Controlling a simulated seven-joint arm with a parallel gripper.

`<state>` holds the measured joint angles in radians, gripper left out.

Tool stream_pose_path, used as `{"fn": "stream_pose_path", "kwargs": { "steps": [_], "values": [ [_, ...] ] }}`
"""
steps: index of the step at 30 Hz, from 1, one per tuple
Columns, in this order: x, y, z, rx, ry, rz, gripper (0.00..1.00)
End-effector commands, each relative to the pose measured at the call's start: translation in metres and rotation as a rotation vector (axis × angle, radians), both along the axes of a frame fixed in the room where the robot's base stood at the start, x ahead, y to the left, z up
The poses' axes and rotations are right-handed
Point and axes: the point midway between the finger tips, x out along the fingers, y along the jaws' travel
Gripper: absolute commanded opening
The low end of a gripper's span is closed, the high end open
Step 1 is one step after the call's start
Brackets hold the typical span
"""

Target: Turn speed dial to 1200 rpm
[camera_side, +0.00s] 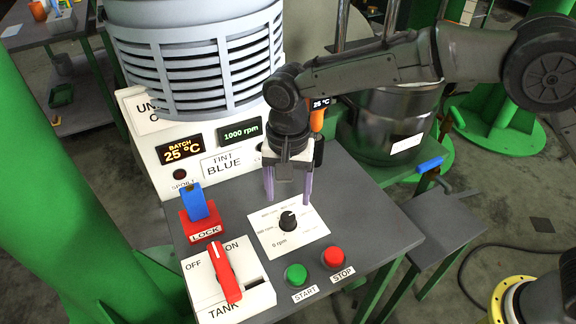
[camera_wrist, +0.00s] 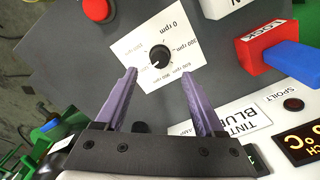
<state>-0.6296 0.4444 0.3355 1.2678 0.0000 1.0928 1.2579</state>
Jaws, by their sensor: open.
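The speed dial is a small black knob (camera_side: 288,220) on a white square card (camera_side: 300,240) with rpm marks around it and "0 rpm" at the near edge. In the wrist view the knob (camera_wrist: 160,55) sits ahead of the fingertips, with a pale pointer line on it. My gripper (camera_side: 288,200) points down, its two purple fingers apart and empty, above the far part of the card. The fingers also show in the wrist view (camera_wrist: 160,75), one on each side of the knob's line, apart from it. A dark display (camera_side: 240,132) reads "1000 rpm".
A green START button (camera_side: 296,274) and red STOP button (camera_side: 333,258) stand in front of the card. A red LOCK block with a blue lever (camera_side: 194,202) and a red TANK switch (camera_side: 224,272) are to the left. The panel's right side is clear.

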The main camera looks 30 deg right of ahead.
Motion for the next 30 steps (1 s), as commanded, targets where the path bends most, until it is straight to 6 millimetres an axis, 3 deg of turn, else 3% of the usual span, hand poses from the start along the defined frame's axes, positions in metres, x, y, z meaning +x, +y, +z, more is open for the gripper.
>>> {"fn": "stream_pose_path", "kwargs": {
  "steps": [6, 12, 30],
  "values": [
    [0.001, 0.000, 0.045, 0.003, -0.003, 0.000, 0.71],
    [0.000, 0.000, 0.068, 0.001, -0.001, 0.000, 0.71],
    [0.001, -0.001, 0.073, 0.000, 0.000, -0.002, 0.71]
  ]
}}
